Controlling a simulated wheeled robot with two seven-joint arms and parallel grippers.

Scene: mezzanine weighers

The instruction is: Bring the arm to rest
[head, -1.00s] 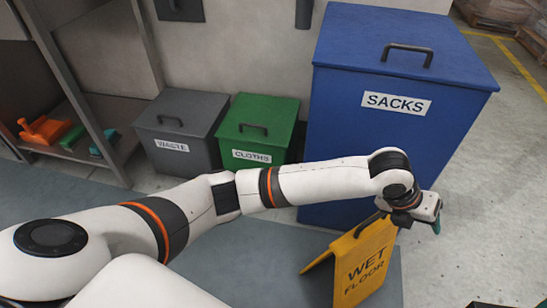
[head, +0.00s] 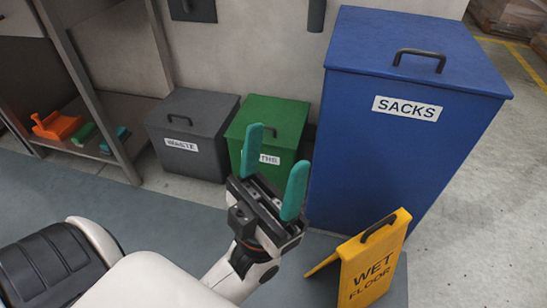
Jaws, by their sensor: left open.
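My left gripper (head: 273,175) is in the middle of the head view, its two teal fingers pointing up and spread apart with nothing between them. It shows in front of the green CLOTHS box and hides part of that box's label. The white left arm (head: 232,277) is folded in close at the bottom of the view. My right gripper is not in the view.
A yellow WET FLOOR sign (head: 375,262) stands to the right of the gripper. Behind are a grey WASTE box (head: 190,145), a green CLOTHS box (head: 268,115) and a large blue SACKS bin (head: 400,130). A shelf (head: 140,108) with small items stands at left.

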